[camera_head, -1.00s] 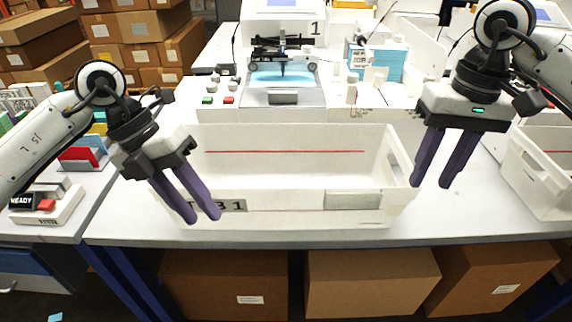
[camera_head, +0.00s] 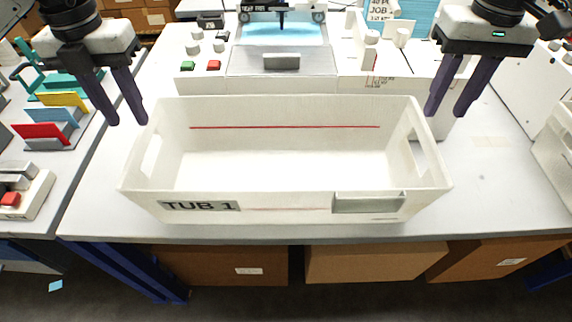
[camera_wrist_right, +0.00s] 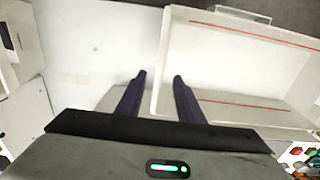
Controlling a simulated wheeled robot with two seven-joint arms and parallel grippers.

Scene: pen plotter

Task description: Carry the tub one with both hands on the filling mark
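The white tub one (camera_head: 285,216), labelled "TUB 1", stands empty on the table near its front edge. It has a cut-out handle in each end and a red line (camera_head: 285,127) inside its back wall. My left gripper (camera_head: 128,122) is open and empty, beyond the tub's left end. My right gripper (camera_head: 445,114) is open and empty by the back right corner. In the right wrist view its fingers (camera_wrist_right: 159,75) appear on either side of the tub's end wall (camera_wrist_right: 158,95); their height above it is unclear. I cannot make out a labelled filling mark on the table.
The plotter (camera_head: 282,62) stands behind the tub, with red and green buttons (camera_head: 200,65) at its left. Another white bin (camera_head: 556,150) is at the right edge. Coloured folders (camera_head: 45,130) stand at the left. White table (camera_head: 490,185) is clear right of the tub.

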